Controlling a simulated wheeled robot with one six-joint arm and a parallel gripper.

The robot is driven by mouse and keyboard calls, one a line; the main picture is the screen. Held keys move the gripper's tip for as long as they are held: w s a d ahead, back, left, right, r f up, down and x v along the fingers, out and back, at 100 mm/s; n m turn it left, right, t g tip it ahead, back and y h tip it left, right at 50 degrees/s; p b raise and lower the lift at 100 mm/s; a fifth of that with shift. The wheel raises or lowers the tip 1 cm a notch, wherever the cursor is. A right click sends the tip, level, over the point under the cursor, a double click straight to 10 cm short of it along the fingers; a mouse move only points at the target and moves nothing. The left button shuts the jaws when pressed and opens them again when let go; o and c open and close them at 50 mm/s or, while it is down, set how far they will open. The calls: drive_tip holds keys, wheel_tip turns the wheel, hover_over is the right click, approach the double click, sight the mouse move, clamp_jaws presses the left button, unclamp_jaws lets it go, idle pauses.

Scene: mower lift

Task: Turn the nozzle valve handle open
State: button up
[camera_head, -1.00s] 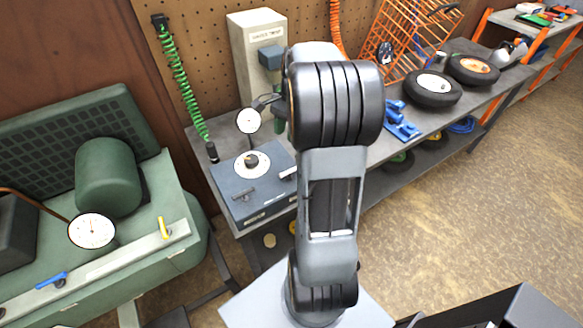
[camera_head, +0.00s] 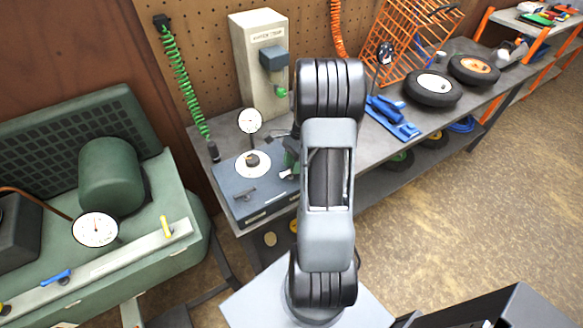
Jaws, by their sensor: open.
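A grey-blue box (camera_head: 238,208) on the bench carries a round white dial with a dark knob (camera_head: 252,160), a dark lever (camera_head: 246,194) and a pale lever (camera_head: 289,173). I cannot tell which handle is the nozzle valve's. My gripper (camera_head: 291,152) is mostly hidden behind my arm; a dark part shows at the box's right edge, just above the pale lever. The jaws are open. Contact with a handle cannot be made out. A yellow handle (camera_head: 166,227) and a blue handle (camera_head: 56,276) sit on the green machine (camera_head: 190,228) at left.
A round gauge (camera_head: 250,120) stands behind the box. A grey dispenser (camera_head: 250,60) stands against the pegboard, with a green coiled hose (camera_head: 180,82) to its left. Wheels (camera_head: 433,89), blue parts (camera_head: 395,118) and an orange rack (camera_head: 400,42) occupy the right bench. Floor at right is clear.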

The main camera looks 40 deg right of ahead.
drive_tip(key=shift+x, duration=1.05)
clamp_jaws()
